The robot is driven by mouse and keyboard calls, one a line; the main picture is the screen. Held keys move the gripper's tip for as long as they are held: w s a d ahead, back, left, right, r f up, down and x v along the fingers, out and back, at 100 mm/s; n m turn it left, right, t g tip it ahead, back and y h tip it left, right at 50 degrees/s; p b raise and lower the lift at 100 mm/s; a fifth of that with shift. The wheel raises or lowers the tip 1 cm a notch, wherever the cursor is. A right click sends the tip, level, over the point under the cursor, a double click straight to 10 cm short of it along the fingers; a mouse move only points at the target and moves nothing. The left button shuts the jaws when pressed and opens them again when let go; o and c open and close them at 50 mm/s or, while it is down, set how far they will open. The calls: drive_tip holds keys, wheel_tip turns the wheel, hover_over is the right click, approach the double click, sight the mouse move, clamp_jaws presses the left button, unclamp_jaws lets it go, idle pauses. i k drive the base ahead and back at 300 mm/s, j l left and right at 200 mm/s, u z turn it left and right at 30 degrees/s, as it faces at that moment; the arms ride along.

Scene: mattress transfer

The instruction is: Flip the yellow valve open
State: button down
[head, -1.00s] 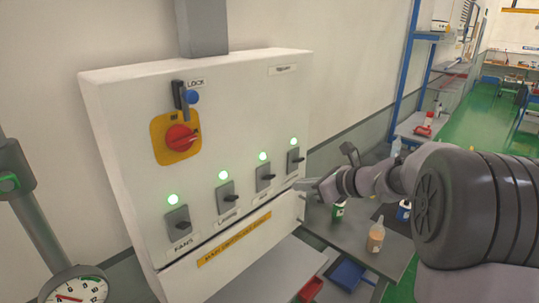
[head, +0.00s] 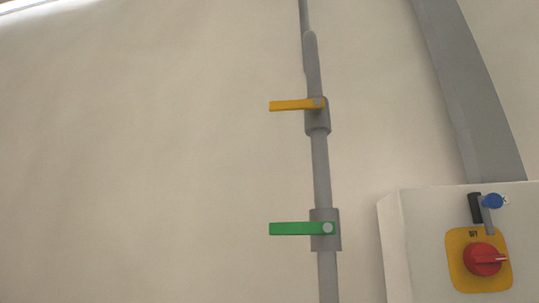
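The yellow valve (head: 292,105) is on a grey vertical pipe on the wall, right of the middle of the head view. Its lever sticks out level to the left, across the pipe. My gripper is not in view now, so how it stands relative to the valve cannot be seen.
A green valve (head: 300,228) sits lower on the same pipe (head: 321,170), its lever also level to the left. A white electrical box (head: 420,245) with a red rotary switch (head: 482,259) and a blue padlock-like part (head: 492,201) is at the lower right. The wall left of the pipe is bare.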

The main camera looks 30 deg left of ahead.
sight(317, 104)
drive_tip(key=u, duration=1.25)
